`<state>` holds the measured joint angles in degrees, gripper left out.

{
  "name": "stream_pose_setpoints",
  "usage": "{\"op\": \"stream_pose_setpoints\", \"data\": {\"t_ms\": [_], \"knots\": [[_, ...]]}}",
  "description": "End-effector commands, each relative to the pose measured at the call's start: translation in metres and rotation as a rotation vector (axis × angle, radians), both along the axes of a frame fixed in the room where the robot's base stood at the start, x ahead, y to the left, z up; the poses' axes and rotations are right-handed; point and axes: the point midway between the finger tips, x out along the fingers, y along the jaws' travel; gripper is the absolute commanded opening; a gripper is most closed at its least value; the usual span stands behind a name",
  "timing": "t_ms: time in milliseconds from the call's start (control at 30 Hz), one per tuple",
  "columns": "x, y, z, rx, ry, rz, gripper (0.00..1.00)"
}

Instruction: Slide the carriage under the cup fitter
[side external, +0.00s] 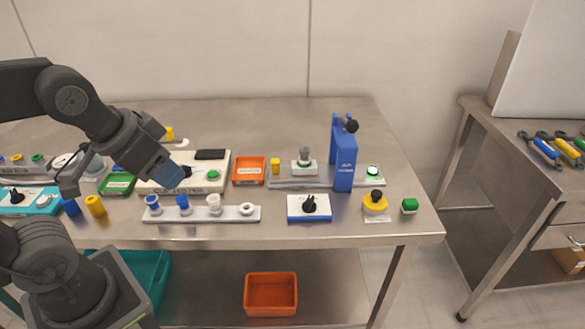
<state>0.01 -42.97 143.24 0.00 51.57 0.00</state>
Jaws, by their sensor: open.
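The carriage (304,166) is a small pale block with a dark grey round top. It sits upright on a flat metal rail (285,183), left of the cup fitter and apart from it. The cup fitter (344,160) is a tall blue press with a black knob at its top, standing over the rail. My gripper (172,176) is at the left, above the white tester box and well left of the carriage. It is open, and its fingertips are hard to make out. Nothing shows held in it.
A rack of cups (235,215) and a blue-edged switch box (309,207) lie in front of the rail. An orange tray (249,170) and a small yellow block (275,166) stand left of the carriage. The back of the table is clear.

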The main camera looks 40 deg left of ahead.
Motion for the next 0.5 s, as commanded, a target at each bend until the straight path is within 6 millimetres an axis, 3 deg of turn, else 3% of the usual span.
{"op": "stream_pose_setpoints", "data": {"t_ms": [300, 367, 500], "knots": [[0.005, 0.001, 0.003, -0.004, 0.008, 0.012, 0.47], [0.013, 0.002, 0.008, -0.012, 0.022, 0.031, 0.47], [0.051, 0.007, 0.023, -0.043, 0.084, 0.115, 0.47]]}}
